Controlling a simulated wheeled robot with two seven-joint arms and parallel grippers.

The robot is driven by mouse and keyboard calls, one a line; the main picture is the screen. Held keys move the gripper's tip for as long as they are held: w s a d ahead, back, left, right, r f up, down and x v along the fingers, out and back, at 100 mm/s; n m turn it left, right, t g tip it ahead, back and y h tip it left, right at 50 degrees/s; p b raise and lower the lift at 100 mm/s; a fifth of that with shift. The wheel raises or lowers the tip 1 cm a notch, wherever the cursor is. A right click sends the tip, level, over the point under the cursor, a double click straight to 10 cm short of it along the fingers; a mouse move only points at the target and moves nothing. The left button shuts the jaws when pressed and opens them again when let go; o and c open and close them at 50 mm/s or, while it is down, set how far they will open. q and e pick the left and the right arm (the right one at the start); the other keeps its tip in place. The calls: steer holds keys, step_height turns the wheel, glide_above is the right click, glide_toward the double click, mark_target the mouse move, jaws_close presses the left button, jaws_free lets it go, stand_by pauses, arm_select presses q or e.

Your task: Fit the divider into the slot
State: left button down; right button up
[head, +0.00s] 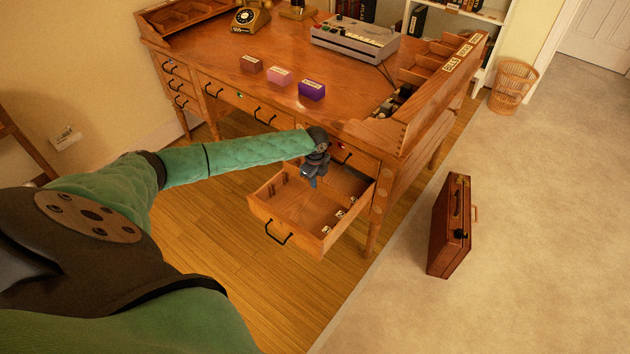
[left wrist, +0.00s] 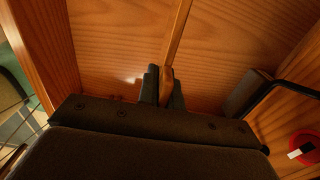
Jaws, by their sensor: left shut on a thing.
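A wooden drawer (head: 286,236) stands pulled open at the right front of the desk. Small pale-marked fittings (head: 338,214) line its right inner wall; I cannot make out the slots themselves clearly. My left gripper (head: 313,181) is over the drawer's interior, pointing down. In the left wrist view, the left gripper (left wrist: 163,88) is shut on the divider (left wrist: 178,38), a thin wooden strip that runs up between the fingers. Wooden drawer surfaces lie behind it. I cannot tell whether the divider touches the drawer. My right gripper is not in view.
Brown, pink and purple boxes (head: 312,90) stand on the desktop (head: 225,75), with a grey machine (head: 355,40) behind. A raised wooden organiser (head: 440,85) edges the desk's right side. A brown case (head: 452,225) stands on the carpet to the right.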

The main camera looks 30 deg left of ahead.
arm_select(q)
steer(key=shift+p, duration=0.35)
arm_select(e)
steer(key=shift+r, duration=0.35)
